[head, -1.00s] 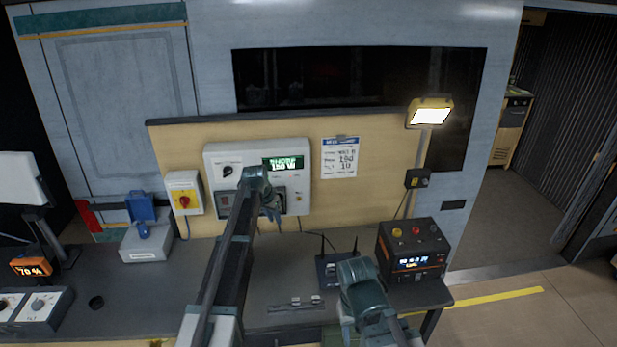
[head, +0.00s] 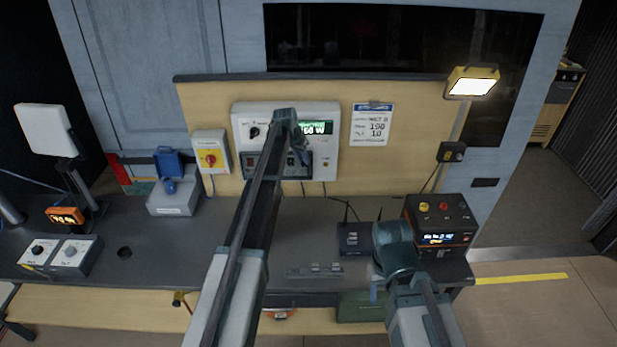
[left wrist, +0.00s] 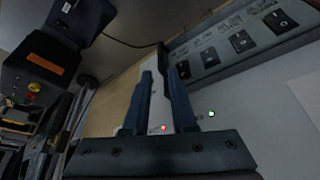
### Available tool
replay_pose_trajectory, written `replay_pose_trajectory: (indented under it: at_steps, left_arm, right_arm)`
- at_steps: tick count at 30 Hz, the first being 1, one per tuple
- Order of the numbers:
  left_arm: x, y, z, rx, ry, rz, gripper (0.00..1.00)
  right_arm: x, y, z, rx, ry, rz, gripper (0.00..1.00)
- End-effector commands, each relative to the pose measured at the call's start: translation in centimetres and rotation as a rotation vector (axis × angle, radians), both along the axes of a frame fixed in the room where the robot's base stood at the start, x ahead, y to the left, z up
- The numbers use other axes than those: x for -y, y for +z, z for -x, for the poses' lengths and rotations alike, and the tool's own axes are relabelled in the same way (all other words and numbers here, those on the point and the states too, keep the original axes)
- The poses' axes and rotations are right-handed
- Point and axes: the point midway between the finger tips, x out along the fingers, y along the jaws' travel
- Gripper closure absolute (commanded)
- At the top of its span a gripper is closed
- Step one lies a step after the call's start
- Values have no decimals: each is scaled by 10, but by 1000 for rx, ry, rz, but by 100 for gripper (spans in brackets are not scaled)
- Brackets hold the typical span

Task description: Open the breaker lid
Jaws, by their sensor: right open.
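The white breaker panel (head: 322,171) is on the tan board, with a green display reading in watts. Low on it is a dark framed row of switches (head: 262,166), which also shows at upper right in the left wrist view (left wrist: 238,42). I cannot make out the lid as separate from this dark frame. My left gripper (left wrist: 161,74) is at the panel, by the end of the frame. Its two blue fingers stand apart, with a dark edge near their tips. My left wrist hides part of the panel in the head view. My right gripper (head: 378,287) is low over the desk, mostly hidden.
A red-and-yellow switch box (head: 210,158) is left of the panel, a paper note (head: 371,125) right of it. A black router (head: 352,241) and a black power unit (head: 440,224) stand near my right arm. The desk's middle left (head: 200,245) is clear.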

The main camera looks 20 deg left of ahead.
Motion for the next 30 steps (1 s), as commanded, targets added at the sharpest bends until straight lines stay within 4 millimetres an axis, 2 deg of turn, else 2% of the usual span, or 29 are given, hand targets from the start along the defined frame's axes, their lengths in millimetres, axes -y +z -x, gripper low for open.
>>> replay_pose_trajectory:
  at_steps: [1, 15, 21, 30]
  left_arm:
    - [1, -15, -4, 0, -1, 0, 75]
    - [10, -81, -30, 0, 0, 0, 75]
    - [13, -93, -36, 0, 0, 0, 75]
    - [13, -92, -36, 0, 0, 0, 75]
  right_arm:
    - [0, -15, 0, 1, -1, 0, 50]
    - [0, -81, -1, 2, 2, 0, 50]
    - [0, -93, -1, 2, 6, 1, 50]
    - [0, -92, 0, 2, 7, 1, 50]
